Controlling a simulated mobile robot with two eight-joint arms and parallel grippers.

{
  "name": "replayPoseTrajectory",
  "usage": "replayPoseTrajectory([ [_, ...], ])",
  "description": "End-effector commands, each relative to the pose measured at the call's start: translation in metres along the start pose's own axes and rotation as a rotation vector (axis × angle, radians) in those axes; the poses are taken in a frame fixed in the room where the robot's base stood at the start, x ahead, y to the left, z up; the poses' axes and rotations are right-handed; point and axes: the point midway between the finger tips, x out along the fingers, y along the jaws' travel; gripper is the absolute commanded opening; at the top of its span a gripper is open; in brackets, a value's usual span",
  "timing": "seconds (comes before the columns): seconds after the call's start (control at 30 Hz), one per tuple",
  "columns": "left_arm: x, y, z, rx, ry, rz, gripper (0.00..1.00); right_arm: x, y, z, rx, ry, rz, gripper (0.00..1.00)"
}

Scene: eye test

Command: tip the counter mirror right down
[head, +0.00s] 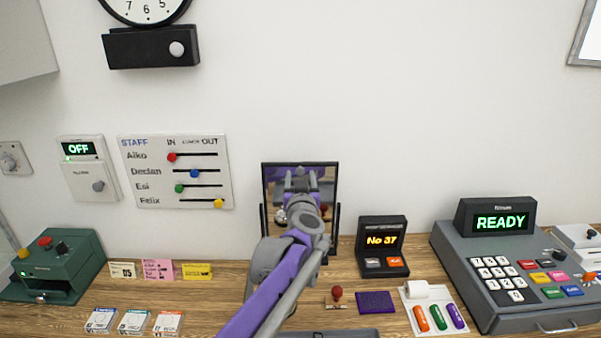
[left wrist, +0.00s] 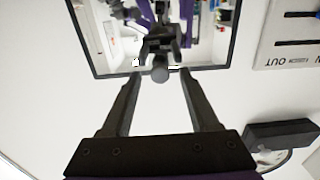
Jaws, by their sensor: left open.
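The counter mirror (head: 328,182) has a black frame and stands on the wooden counter against the wall. It looks roughly upright; I cannot tell its exact tilt. My left gripper (head: 299,173) is in front of its upper part, and my arm hides much of the glass. In the left wrist view the mirror (left wrist: 215,40) is at the top, upside down, reflecting my arm. A round grey knob (left wrist: 160,75) sits at the frame's edge. My left gripper (left wrist: 160,77) is open, with one finger on each side of the knob and gaps between. My right gripper is not in view.
A number display (head: 382,240) and a cash register (head: 500,265) stand to the right. A stamp (head: 337,297) and purple pad (head: 376,302) lie in front. A staff board (head: 175,172) and a clock (head: 146,8) hang at left. The wall above the mirror is clear.

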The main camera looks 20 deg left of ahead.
Motion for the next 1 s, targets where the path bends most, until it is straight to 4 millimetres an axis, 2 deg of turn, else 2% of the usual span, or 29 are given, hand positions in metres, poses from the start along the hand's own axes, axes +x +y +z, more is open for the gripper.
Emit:
replayPoseTrajectory([
  [0.13, 0.0128, 0.0002, -0.0006, -0.001, 0.001, 0.000, 0.61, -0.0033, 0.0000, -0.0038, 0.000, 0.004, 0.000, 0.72],
  [0.47, 0.0155, 0.0001, 0.0009, 0.000, 0.000, 0.001, 0.61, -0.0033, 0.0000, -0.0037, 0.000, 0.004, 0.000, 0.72],
  [0.8, 0.0154, 0.0002, 0.0007, 0.000, 0.000, 0.001, 0.00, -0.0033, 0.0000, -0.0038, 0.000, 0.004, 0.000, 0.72],
  [1.0, 0.0154, 0.0002, 0.0006, 0.000, 0.000, 0.001, 0.00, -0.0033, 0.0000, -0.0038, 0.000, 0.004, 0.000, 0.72],
])
